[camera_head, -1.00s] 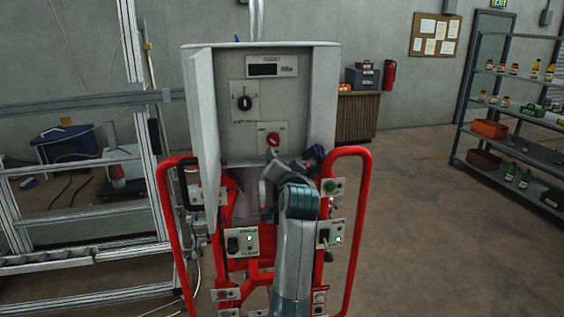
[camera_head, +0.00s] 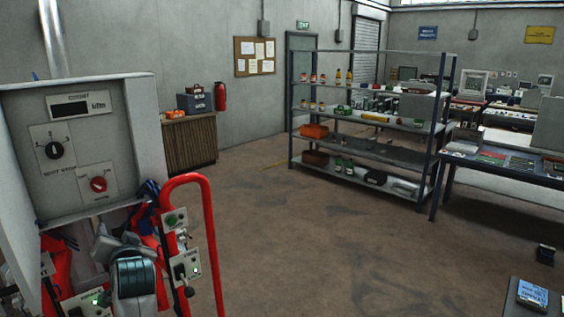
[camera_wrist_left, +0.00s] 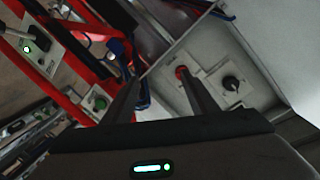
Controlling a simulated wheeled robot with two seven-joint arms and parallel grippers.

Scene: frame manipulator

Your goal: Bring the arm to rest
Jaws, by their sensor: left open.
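My left gripper (camera_head: 112,243) shows low at the left in the head view, in front of the grey control cabinet (camera_head: 95,88), with my wrist partly covering it. In the left wrist view my left gripper (camera_wrist_left: 157,77) has its two dark fingers spread apart, with nothing between them. Behind the fingers, the cabinet shows tilted, with a red knob (camera_wrist_left: 182,72) and a black rotary switch (camera_wrist_left: 231,84). One finger overlaps the red knob in that view; I cannot tell whether they touch. My right gripper is not in view.
A red tubular frame (camera_head: 208,225) with small switch boxes stands close to my left arm. A metal shelf (camera_head: 375,150) and a workbench (camera_head: 500,168) stand at the right.

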